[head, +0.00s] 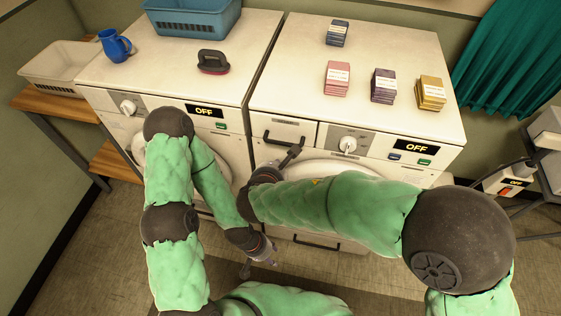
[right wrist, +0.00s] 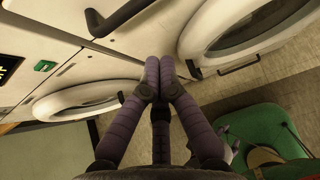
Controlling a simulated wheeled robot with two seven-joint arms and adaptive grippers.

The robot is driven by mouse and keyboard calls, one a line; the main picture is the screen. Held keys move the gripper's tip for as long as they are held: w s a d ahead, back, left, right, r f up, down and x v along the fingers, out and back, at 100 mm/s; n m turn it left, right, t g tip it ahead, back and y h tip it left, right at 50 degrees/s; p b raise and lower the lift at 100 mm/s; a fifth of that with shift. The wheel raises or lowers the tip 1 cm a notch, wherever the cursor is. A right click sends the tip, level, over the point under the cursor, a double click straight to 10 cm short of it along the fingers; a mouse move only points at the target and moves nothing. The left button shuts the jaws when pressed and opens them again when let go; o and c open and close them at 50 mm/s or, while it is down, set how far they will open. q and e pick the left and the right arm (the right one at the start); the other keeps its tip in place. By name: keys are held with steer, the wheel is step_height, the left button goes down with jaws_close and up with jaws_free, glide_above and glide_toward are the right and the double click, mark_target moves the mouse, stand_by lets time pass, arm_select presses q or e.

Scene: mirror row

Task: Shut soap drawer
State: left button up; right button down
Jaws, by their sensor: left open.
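The soap drawer (head: 290,125) is the white panel with a dark bar handle at the upper left of the right washer's front. Its handle also shows at the top of the right wrist view (right wrist: 120,18). The drawer front looks nearly flush; any small gap is too fine to tell. My right gripper (head: 294,152) is just below and right of the handle, by the washer front. In the right wrist view its fingers (right wrist: 160,62) are together with nothing between them; whether they touch the front is unclear. My left gripper (head: 258,266) hangs low before the washers, open and empty.
The right washer top (head: 280,70) holds several stacks of small boxes, including a pink stack (head: 337,78). On the left washer are a blue basket (head: 195,20), a blue jug (head: 115,45) and a brush (head: 213,62). Round doors (right wrist: 235,30) lie close below my right gripper.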

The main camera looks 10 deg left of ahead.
steer(key=p+v, duration=0.3)
steer(key=v, duration=0.6)
steer(key=shift+r, duration=0.25)
steer(key=s+d+f+n+g+y, duration=0.1)
steer(key=s+d+f+n+g, duration=0.1)
steer(key=d+f+n, duration=0.4)
steer(key=s+d+f+n+g+y, duration=0.1)
steer(key=s+d+f+n+g, duration=0.2)
steer(key=d+f+n, duration=0.4)
steer(key=s+d+f+n+g+y, duration=0.2)
steer(key=d+f+n+g, duration=0.3)
steer(key=f+n, duration=1.5)
step_height(320, 180, down, 2)
steer(key=shift+s+d+n, duration=0.4)
steer(key=shift+d, duration=0.4)
